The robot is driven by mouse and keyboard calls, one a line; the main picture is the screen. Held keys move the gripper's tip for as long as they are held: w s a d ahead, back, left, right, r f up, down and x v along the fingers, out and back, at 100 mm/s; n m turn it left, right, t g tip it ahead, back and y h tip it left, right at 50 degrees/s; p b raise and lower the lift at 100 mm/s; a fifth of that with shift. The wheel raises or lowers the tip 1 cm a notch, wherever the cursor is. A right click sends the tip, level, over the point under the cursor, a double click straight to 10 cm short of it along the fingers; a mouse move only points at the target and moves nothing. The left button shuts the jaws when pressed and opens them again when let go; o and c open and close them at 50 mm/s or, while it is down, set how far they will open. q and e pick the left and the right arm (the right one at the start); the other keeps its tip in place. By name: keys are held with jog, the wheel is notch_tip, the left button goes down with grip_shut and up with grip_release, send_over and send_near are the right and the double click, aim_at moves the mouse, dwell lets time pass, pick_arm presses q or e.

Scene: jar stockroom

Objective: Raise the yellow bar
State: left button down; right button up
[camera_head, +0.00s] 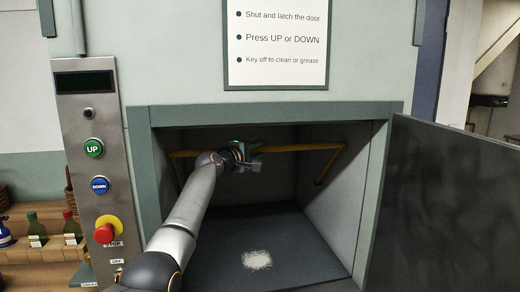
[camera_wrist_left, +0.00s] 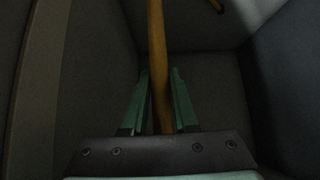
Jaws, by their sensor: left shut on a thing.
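The yellow bar (camera_head: 300,147) runs across the inside of the open compartment in the head view, with its side arms reaching down and back along the walls. My left arm reaches in from the lower left, and my left gripper (camera_head: 250,158) is at the bar, left of its middle. In the left wrist view the bar (camera_wrist_left: 156,50) passes between the two green fingers of the gripper (camera_wrist_left: 160,95), which are shut on it. The wrist hides a short piece of the bar in the head view. My right gripper is in neither view.
The dark door (camera_head: 455,205) stands open at the right. White powder (camera_head: 257,260) lies on the compartment floor (camera_head: 300,235). A control panel (camera_head: 95,170) with UP, DOWN and red stop buttons is on the left. Bottles (camera_head: 37,230) stand on a wooden shelf at the far left.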

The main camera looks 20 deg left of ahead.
pick_arm(q)
jog(key=shift+a+r, duration=0.2)
jog(key=shift+r, duration=0.35)
jog(key=c, duration=1.1)
grip_release()
jog(key=o, duration=0.3)
jog(key=shift+w+f, duration=0.2)
jog(key=shift+o, duration=0.6)
jog(key=shift+f, duration=0.1)
jog(key=shift+s+f, duration=0.1)
jog(key=shift+b+v, duration=0.6)
jog(key=shift+v, duration=0.9)
jog(key=b+v, duration=0.2)
jog(key=v, duration=0.7)
jog(key=shift+s, duration=0.3)
